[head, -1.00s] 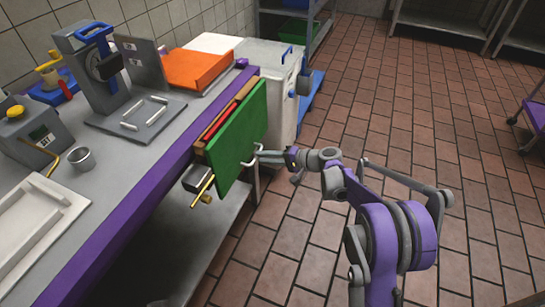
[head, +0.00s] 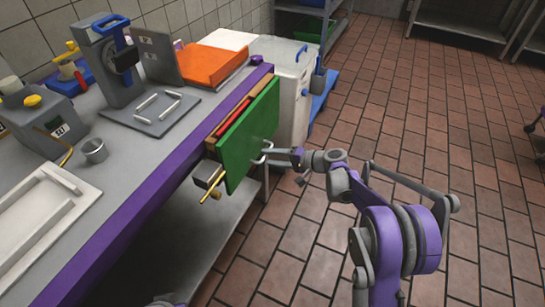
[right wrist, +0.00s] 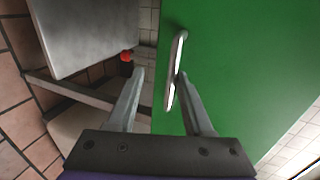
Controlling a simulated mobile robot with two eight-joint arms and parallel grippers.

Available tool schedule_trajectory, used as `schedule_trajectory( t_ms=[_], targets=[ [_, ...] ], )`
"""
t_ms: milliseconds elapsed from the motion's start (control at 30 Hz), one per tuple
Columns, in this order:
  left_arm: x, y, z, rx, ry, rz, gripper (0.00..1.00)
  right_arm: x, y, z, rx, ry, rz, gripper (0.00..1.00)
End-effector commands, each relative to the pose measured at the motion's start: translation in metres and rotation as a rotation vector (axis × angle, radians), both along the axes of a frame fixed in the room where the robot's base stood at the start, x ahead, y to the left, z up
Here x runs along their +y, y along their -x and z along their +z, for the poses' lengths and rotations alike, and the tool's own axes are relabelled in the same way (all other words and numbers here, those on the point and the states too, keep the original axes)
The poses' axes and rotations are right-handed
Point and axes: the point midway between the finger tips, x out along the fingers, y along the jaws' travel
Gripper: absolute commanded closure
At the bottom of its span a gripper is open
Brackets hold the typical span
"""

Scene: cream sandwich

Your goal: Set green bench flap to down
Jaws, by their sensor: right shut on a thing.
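The green bench flap (head: 248,135) is a flat green panel at the purple front edge of the bench. It hangs steeply, close to vertical, beside a red and a wooden strip. A pale metal handle (right wrist: 174,72) stands out from its face. My right gripper (head: 268,157) is at this handle, shut on it. In the right wrist view the fingers (right wrist: 160,76) straddle the handle, with green panel filling the right side. The handle's far side and the flap's hinge are hidden. My left gripper does not show.
The grey bench top (head: 150,150) carries a press-like machine (head: 118,60), an orange tray (head: 208,68), a small metal cup (head: 94,150) and a white tray (head: 45,215). A yellow rod (head: 210,190) sticks out under the flap. A pale bin (head: 290,75) stands behind. Tiled floor to the right is open.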

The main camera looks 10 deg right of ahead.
Motion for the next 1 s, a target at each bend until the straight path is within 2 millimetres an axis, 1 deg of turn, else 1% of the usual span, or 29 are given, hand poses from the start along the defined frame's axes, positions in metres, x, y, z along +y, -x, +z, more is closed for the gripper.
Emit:
schedule_trajectory(
  t_ms=[267, 367, 467, 700, 800, 900, 1000],
  targets=[
    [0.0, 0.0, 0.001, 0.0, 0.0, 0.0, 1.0, -0.004, 0.0, 0.002, 0.0, 0.001, -0.004, 0.55],
    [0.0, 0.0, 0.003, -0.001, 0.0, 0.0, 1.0, -0.01, 0.004, 0.005, 0.0, 0.0, -0.004, 0.55],
    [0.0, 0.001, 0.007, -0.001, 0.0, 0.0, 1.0, -0.023, 0.013, 0.011, -0.001, 0.002, -0.007, 0.55],
    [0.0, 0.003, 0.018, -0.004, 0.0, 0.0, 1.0, -0.06, 0.039, 0.027, 0.0, 0.001, -0.004, 0.55],
    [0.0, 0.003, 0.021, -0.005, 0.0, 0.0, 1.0, -0.072, 0.048, 0.032, -0.001, 0.001, -0.003, 0.55],
    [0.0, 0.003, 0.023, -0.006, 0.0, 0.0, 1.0, -0.08, 0.054, 0.035, -0.001, 0.0, -0.002, 0.55],
    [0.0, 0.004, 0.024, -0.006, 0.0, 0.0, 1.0, -0.084, 0.057, 0.036, -0.001, 0.001, 0.0, 0.55]
  ],
)
